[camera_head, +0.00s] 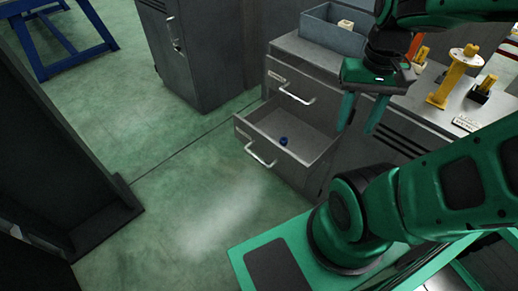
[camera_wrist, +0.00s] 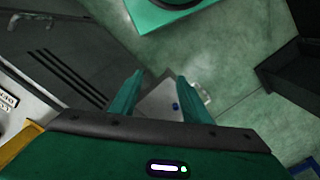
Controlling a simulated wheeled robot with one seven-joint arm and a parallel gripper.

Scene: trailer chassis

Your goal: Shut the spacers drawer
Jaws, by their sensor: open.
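An open grey drawer (camera_head: 243,127) sticks out from the metal cabinet in the head view, below a closed upper drawer. A small blue object (camera_head: 284,141) lies inside it, and a bar handle (camera_head: 261,155) is on its front. No label naming the drawer can be read. My gripper (camera_head: 361,114) is open and empty, pointing down, to the right of the open drawer in the picture. In the wrist view, the drawer and the blue object (camera_wrist: 175,106) show between and beyond the two green fingers (camera_wrist: 158,95). I see no contact with the drawer.
On the cabinet top are a grey bin (camera_head: 335,35), a yellow spool-like part (camera_head: 455,75) and other yellow parts. A grey locker (camera_head: 205,60) stands behind left. Green floor (camera_head: 180,190) before the drawer is clear. A dark cabinet (camera_head: 50,150) stands at left.

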